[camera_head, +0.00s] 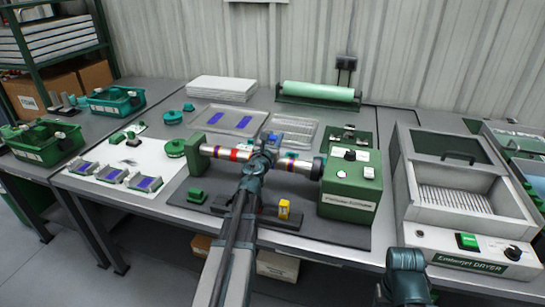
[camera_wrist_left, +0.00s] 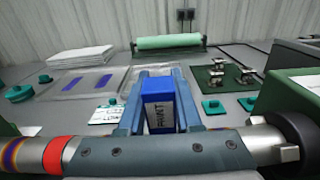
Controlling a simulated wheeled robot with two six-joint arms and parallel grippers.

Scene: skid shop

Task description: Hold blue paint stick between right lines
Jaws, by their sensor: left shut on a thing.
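A silver tube (camera_head: 222,152) with coloured bands lies level in a green machine (camera_head: 347,185). My left gripper (camera_head: 267,146) is over the tube's middle, shut on a blue paint stick. In the left wrist view the blue paint stick (camera_wrist_left: 159,104), lettered PAINT, stands between the jaws (camera_wrist_left: 153,100). A red band (camera_wrist_left: 58,155) and purple-yellow bands show on the tube left of the gripper. More coloured marks show just right of it in the head view. The gripper hides the tube's middle, and I cannot tell whether the stick touches it.
A yellow block (camera_head: 284,209) stands in a dark rack in front of the tube. Clear trays (camera_head: 232,119) and a green roll (camera_head: 318,92) lie behind. A dryer (camera_head: 470,195) stands right, and green bins (camera_head: 45,143) stand left.

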